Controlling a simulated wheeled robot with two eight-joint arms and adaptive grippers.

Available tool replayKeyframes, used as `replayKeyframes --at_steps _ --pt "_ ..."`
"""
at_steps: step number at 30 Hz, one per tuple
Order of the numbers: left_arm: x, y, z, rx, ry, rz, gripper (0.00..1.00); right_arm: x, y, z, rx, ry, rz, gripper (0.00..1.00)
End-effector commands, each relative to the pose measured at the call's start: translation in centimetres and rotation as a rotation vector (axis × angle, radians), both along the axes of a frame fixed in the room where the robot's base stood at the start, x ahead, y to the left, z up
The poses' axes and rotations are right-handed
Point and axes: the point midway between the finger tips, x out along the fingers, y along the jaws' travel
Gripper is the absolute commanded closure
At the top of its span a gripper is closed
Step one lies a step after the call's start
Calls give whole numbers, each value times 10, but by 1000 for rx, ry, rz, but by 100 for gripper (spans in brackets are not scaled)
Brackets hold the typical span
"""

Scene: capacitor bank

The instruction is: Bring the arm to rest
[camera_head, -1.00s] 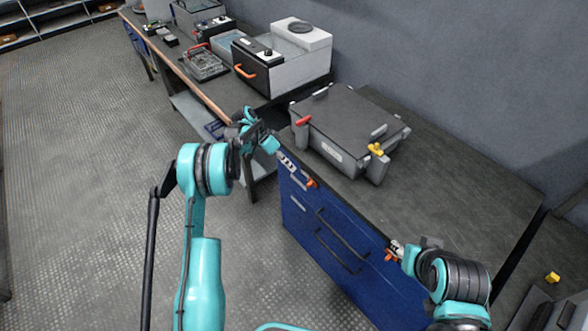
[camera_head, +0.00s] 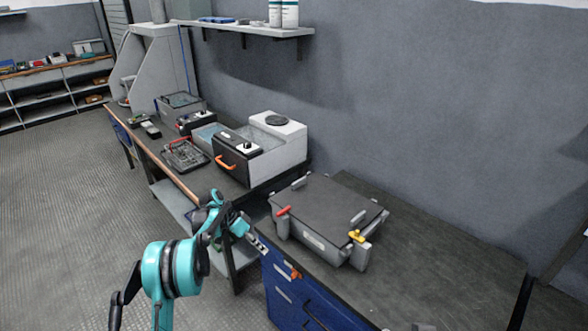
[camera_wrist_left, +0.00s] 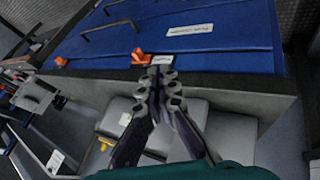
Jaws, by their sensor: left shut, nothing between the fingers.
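My left gripper (camera_head: 243,230) is in front of the near left corner of the blue cabinet (camera_head: 283,303), beside the bench top. In the left wrist view, the left gripper (camera_wrist_left: 160,78) has its dark fingers together and nothing between them. Its tips point toward the blue drawer front (camera_wrist_left: 215,38) with an orange latch (camera_wrist_left: 140,57); I cannot tell whether they touch it. Only a sliver of my right gripper seems to show at the bottom edge of the head view, so its fingers are hidden.
A grey case (camera_head: 335,205) with red and yellow latches lies on the dark bench top (camera_head: 440,245). Farther left, another bench carries a grey box with an orange handle (camera_head: 226,165) and a wire tray (camera_head: 185,157). A wall shelf (camera_head: 245,30) hangs behind. Floor on the left is clear.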

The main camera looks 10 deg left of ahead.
Motion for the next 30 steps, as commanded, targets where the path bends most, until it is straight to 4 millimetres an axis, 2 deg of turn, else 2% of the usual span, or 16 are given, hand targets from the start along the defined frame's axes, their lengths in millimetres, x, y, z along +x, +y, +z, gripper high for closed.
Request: replayKeyframes --at_steps 2,5,11,15,21,25,30 --pt "-1 -2 6 6 1 8 100 0 0 0 0 0 0 60" --pt "-6 -6 26 34 6 42 100 0 0 0 0 0 0 60" --pt "-39 -22 96 139 11 186 100 0 0 0 0 0 0 60" --pt "-75 -33 138 210 -3 301 100 0 0 0 0 0 0 60" --pt "-140 -44 182 292 -45 461 100 0 0 0 0 0 0 60" --pt "-187 -47 197 330 -87 561 100 0 0 0 0 0 0 60" --pt "-248 -48 202 360 -154 685 100 0 0 0 0 0 0 60"
